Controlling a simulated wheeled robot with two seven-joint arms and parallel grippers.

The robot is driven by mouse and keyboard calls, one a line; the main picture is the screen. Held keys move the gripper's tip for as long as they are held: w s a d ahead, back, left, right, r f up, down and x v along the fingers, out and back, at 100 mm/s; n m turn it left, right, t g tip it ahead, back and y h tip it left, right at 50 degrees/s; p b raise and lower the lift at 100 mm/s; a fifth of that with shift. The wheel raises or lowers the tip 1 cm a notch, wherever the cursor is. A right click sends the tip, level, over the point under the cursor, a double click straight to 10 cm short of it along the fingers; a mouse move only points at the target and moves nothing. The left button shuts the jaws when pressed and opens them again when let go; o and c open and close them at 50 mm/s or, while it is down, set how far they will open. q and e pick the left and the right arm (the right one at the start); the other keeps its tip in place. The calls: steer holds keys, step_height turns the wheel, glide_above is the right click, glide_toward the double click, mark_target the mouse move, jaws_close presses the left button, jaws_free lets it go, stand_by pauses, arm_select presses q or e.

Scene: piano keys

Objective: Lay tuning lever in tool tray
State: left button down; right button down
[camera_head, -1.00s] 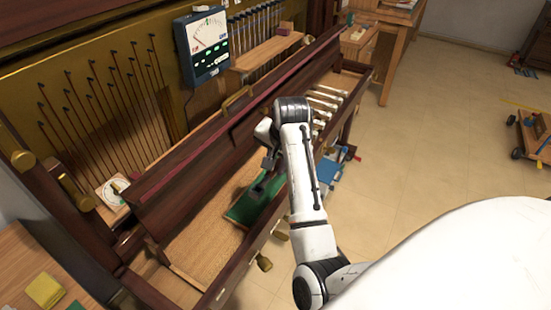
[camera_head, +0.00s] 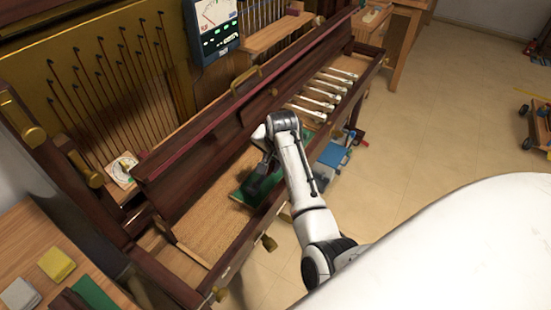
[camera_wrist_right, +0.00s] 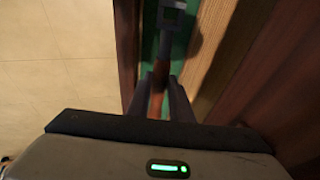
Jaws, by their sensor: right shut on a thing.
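The tuning lever (camera_wrist_right: 158,78) shows in the right wrist view with a brown handle and a dark square metal head at the top. My right gripper (camera_wrist_right: 160,95) is shut on its handle. Below the lever lies a green surface (camera_wrist_right: 180,55) between wooden edges; whether the lever touches it I cannot tell. In the head view my right gripper (camera_head: 262,172) is low over this green patch (camera_head: 246,190) in the open piano bed, and the lever cannot be made out. I cannot tell whether the green patch is the tool tray. My left gripper is out of view.
White key levers (camera_head: 325,92) lie to the right in the piano bed. The wooden front rail (camera_head: 245,245) with brass knobs borders it. A tuner display (camera_head: 215,28) stands behind. A side table (camera_head: 25,235) holds yellow, grey and green pieces. The bed's left part is bare.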

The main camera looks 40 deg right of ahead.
steer(key=shift+w+a+f, duration=0.1)
steer(key=shift+w+f, duration=0.2)
steer(key=shift+f, duration=0.5)
steer(key=shift+f+b, duration=0.45)
steer(key=shift+f, duration=0.45)
steer(key=shift+f+b, duration=0.3)
steer(key=shift+f, duration=0.25)
steer(key=c, duration=1.5)
jaws_free()
steer(key=shift+f, duration=0.1)
